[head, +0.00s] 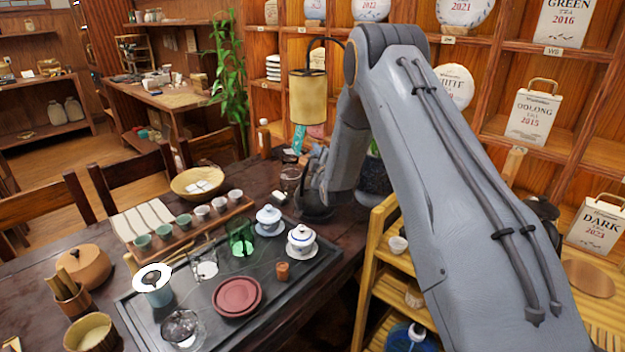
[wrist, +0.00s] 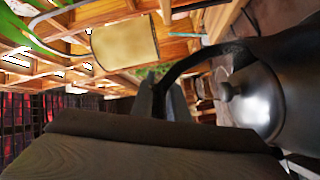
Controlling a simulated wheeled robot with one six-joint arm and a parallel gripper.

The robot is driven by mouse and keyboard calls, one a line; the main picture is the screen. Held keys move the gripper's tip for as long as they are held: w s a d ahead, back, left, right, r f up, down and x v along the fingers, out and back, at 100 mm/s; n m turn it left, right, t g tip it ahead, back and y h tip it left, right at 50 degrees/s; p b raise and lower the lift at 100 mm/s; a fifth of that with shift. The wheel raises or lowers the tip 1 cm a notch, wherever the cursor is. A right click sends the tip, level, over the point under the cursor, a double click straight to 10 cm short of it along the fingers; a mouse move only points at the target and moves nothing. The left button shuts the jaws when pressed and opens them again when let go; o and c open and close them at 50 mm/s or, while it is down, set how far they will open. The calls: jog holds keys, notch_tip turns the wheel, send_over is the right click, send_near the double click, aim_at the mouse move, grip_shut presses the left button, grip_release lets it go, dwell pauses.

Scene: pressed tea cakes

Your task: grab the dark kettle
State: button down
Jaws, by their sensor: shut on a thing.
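The dark kettle (wrist: 262,98) fills the right side of the wrist view, with its rounded body, knobbed lid and arched handle. In the head view the kettle (head: 316,208) shows only in part, at the far right end of the dark table, beneath my gripper (head: 317,180). My gripper, also in the wrist view (wrist: 163,100), is shut on the kettle's handle. My wrist and fingers hide the top of the kettle in the head view. I cannot tell whether the kettle's base touches the table.
A dark tea tray (head: 327,262) with gaiwans, a green glass and a red dish (head: 237,295) lies left of the kettle. A row of small cups (head: 185,221) stands beyond it. A yellow lamp (head: 308,97) and a wooden shelf (head: 372,285) flank my arm.

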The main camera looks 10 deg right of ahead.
jog(key=shift+r, duration=0.3)
